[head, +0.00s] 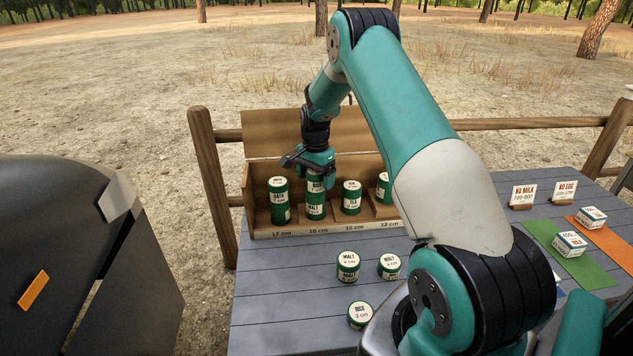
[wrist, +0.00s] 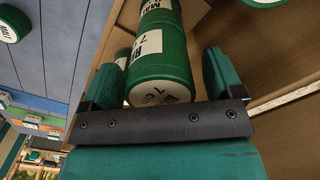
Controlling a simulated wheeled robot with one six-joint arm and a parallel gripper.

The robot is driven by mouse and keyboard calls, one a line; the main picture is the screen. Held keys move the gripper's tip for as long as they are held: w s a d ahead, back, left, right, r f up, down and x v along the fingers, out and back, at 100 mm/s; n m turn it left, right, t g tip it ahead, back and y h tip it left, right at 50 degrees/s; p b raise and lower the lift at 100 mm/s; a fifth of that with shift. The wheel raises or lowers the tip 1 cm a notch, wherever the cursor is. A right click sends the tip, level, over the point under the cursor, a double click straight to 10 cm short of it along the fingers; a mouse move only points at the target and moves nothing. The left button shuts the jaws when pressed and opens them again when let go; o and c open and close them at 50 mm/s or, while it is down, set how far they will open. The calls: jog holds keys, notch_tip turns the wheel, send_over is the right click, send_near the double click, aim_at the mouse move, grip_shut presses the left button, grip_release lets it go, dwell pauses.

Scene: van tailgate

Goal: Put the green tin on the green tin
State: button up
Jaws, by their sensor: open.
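Green tins with white labels stand in a wooden rack. In its second bay, marked 16 cm, a green tin (head: 315,187) sits on top of another green tin (head: 315,211), upright as far as I can see. My gripper (head: 314,168) is directly above this stack. In the wrist view my gripper (wrist: 165,85) is open, with a finger on either side of the upper tin (wrist: 160,72). Whether either finger touches it I cannot tell. The lower tin (wrist: 160,12) shows behind it. My gripper hides part of the upper tin's top in the head view.
The rack (head: 328,231) has other bays with a left tin (head: 279,203), a middle tin (head: 351,199) and a right tin (head: 383,188) partly behind my arm. Loose tins (head: 348,267) (head: 389,266) (head: 360,315) stand on the grey table (head: 275,300). Boxes (head: 570,244) lie on coloured strips at right.

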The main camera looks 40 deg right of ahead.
notch_tip(320, 180, up, 10)
jog(key=shift+f+b, duration=0.1)
jog(key=shift+b, duration=0.6)
jog(key=shift+a+r, duration=0.15)
jog(key=shift+r, duration=0.2)
jog(key=s+a+r+n, duration=0.2)
jog(key=a+r+n, duration=0.1)
jog(key=a, duration=0.4)
jog(key=s+a+r+n+t+y, duration=0.1)
jog(key=s+a+r+n, duration=0.15)
jog(key=a, duration=0.45)
jog(key=s+a+r+n, duration=0.2)
jog(key=a+r+n, duration=0.15)
jog(key=a, duration=0.35)
jog(key=s+a+n+y, duration=0.1)
jog(key=s+a+n, duration=0.6)
jog(key=s, duration=0.5)
jog(key=s+a+r+n+g+y, duration=0.1)
jog(key=s+a+n+y, duration=0.1)
jog(key=s+a+n, duration=0.5)
jog(key=s+a, duration=0.3)
jog(key=s, duration=0.2)
jog(key=shift+s+a+n, duration=0.15)
jog(key=shift+s+n, duration=0.15)
jog(key=shift+s, duration=0.1)
